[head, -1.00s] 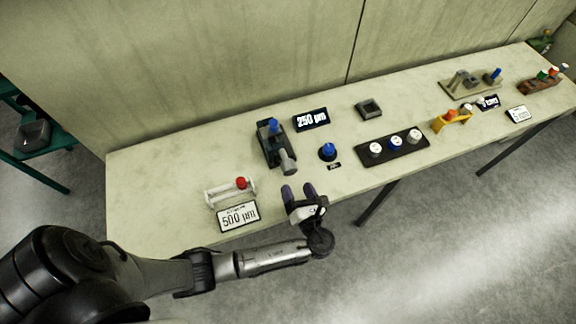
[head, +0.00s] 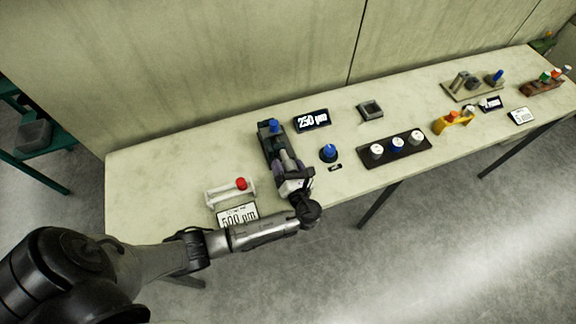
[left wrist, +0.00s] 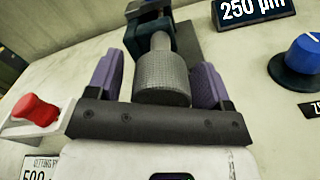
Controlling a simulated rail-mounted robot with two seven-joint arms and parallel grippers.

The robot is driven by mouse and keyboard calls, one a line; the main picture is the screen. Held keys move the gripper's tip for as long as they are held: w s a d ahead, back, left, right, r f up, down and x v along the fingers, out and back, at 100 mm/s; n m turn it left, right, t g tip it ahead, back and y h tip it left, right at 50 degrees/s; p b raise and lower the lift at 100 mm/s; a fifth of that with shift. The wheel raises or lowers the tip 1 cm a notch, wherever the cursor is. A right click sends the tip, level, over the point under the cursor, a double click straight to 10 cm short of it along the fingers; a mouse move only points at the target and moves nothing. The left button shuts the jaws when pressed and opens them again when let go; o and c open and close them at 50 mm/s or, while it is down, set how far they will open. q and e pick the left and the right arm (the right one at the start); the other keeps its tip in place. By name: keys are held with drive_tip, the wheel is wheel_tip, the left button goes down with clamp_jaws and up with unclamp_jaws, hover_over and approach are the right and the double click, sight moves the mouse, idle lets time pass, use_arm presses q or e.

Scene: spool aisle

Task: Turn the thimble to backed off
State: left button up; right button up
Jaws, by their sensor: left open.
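The thimble (left wrist: 162,80) is a grey knurled cylinder on the front end of a dark gauge block with a blue knob on top (head: 273,127). My left gripper (head: 288,172) is open at the thimble, and in the left wrist view its two purple fingers (left wrist: 158,84) stand on either side of it. In the head view the gripper partly hides the thimble. My right gripper is not in view.
A red knob on a white bracket (head: 241,184) and a "500 µm" plate (head: 238,214) lie left of the gripper. A blue dial (head: 329,153) and a "250 µm" display (head: 312,120) stand right. Further right is a black strip with several knobs (head: 421,151).

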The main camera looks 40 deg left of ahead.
use_arm(q)
drive_tip(key=shift+c, duration=0.5)
drive_tip(key=c, duration=0.8)
drive_tip(key=shift+c, duration=0.2)
